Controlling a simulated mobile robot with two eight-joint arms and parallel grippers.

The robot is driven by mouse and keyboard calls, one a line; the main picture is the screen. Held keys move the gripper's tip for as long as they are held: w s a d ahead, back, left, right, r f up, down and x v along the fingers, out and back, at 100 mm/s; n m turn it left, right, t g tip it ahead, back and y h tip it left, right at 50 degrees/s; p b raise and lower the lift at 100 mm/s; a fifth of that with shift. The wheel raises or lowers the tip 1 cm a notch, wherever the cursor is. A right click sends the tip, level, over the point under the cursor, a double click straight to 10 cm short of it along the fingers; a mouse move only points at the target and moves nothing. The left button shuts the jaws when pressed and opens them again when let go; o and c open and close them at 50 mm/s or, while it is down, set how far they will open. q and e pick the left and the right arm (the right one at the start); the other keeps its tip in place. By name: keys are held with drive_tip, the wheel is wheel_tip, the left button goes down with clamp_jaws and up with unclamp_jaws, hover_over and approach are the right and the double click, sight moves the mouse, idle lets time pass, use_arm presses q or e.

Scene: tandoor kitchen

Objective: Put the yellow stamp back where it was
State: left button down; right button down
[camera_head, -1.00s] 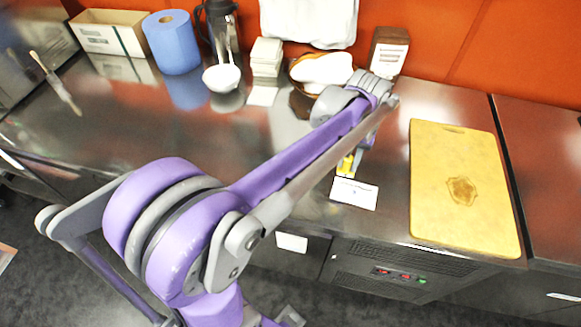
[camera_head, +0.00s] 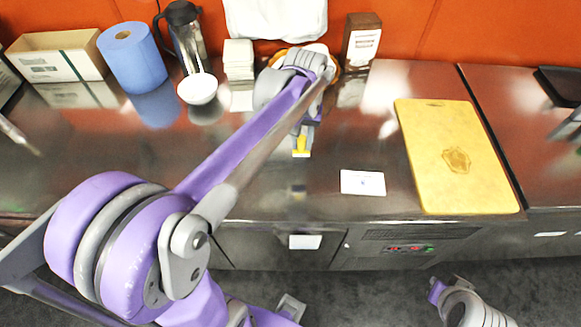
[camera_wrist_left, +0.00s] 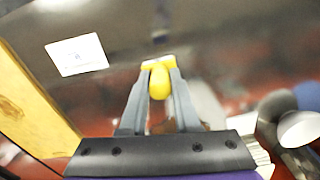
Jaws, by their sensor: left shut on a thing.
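The yellow stamp (camera_head: 301,146) is held upright between the fingers of my left gripper (camera_head: 306,132). It also shows between the shut fingers in the left wrist view (camera_wrist_left: 158,82). The stamp hangs above the steel counter, with its reflection on the metal below it. A white card (camera_head: 363,182) with a small mark lies flat on the counter, to the right of the stamp and apart from it. The card also shows in the left wrist view (camera_wrist_left: 77,55). My right gripper does not show clearly; only part of an arm of mine is at the lower right.
A wooden board (camera_head: 455,150) lies right of the card. Along the back stand a box (camera_head: 60,57), a blue roll (camera_head: 133,60), a jug (camera_head: 184,35), a white bowl (camera_head: 197,89), stacked napkins (camera_head: 238,60) and a brown box (camera_head: 361,42). The counter left of the stamp is clear.

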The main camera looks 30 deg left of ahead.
sight(304, 150)
use_arm(q)
drive_tip(key=f, duration=0.5)
drive_tip(key=shift+w+d+f, duration=0.1)
drive_tip(key=shift+d, duration=0.2)
drive_tip(key=shift+a+f, duration=0.1)
drive_tip(key=shift+f, duration=2.05)
drive_tip(key=shift+f+b, duration=0.1)
drive_tip(key=shift+b, duration=0.2)
drive_tip(key=shift+f, duration=0.15)
drive_tip(key=c, duration=0.6)
unclamp_jaws()
drive_tip(key=shift+c, duration=0.2)
